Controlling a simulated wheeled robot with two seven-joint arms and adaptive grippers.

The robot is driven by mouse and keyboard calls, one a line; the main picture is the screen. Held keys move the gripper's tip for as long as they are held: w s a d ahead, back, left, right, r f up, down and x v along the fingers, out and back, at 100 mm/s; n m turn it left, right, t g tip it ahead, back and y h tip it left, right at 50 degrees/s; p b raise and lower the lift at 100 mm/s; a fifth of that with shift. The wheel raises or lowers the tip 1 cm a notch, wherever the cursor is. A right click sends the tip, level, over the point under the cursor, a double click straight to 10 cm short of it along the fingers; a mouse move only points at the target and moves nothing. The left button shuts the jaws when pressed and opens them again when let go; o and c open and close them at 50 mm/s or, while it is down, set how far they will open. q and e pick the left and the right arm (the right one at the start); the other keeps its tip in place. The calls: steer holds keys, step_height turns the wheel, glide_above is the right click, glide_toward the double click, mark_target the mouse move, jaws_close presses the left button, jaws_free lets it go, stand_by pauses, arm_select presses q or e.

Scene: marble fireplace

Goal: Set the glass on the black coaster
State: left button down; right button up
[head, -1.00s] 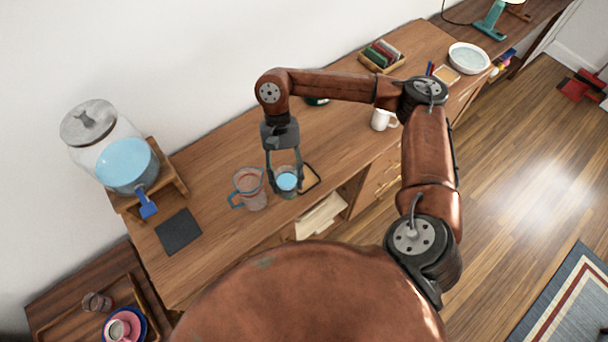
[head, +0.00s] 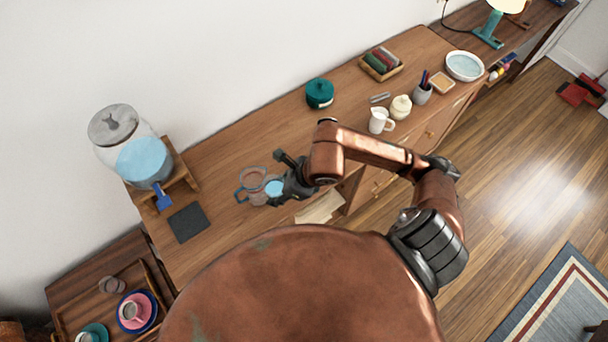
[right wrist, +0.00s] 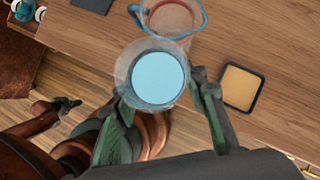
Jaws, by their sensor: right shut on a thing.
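The clear glass (head: 273,187) holds light blue liquid. My right gripper (head: 281,187) is shut around it; in the right wrist view the glass (right wrist: 158,80) stands between the two fingers (right wrist: 162,108). I cannot tell whether its base touches the wooden top. The black coaster (head: 188,222) is a bare dark square lying left of and nearer than the glass; its edge shows at the top of the right wrist view (right wrist: 92,4). My left gripper is not in the head view.
A clear jug with a blue rim and handle (head: 250,180) stands close beside the glass. A drink dispenser (head: 143,162) on a wooden stand is behind the coaster. A tan, dark-edged square (right wrist: 242,87) lies right of the gripper. The wood between jug and coaster is clear.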

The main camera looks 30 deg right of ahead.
steer(key=shift+w+d+r+m+t+h, duration=0.15)
steer(key=shift+r+m+h, duration=0.1)
steer(key=shift+r+m, duration=0.25)
steer(key=shift+d+r+m+t+h, duration=0.15)
steer(key=shift+r+m+h, duration=0.1)
steer(key=shift+m, duration=0.45)
steer(key=shift+d+p, duration=0.15)
steer(key=shift+p, duration=0.15)
steer(key=shift+m, duration=0.3)
steer(key=w+d+f, duration=0.2)
steer(key=d+f, duration=0.1)
steer(key=d, duration=0.1)
steer(key=w+d+f, duration=0.2)
steer(key=d+f, duration=0.1)
steer(key=d, duration=0.1)
steer(key=w+d+f, duration=0.2)
steer(key=d+f, duration=0.1)
steer(key=d, duration=0.1)
steer(key=shift+w+d+f, duration=0.1)
steer(key=shift+d+f, duration=0.05)
steer(key=shift+f, duration=0.85)
steer(key=shift+d+f, duration=0.1)
steer(key=shift+f, duration=0.85)
steer(key=o, duration=1.4)
steer(key=shift+o, duration=0.2)
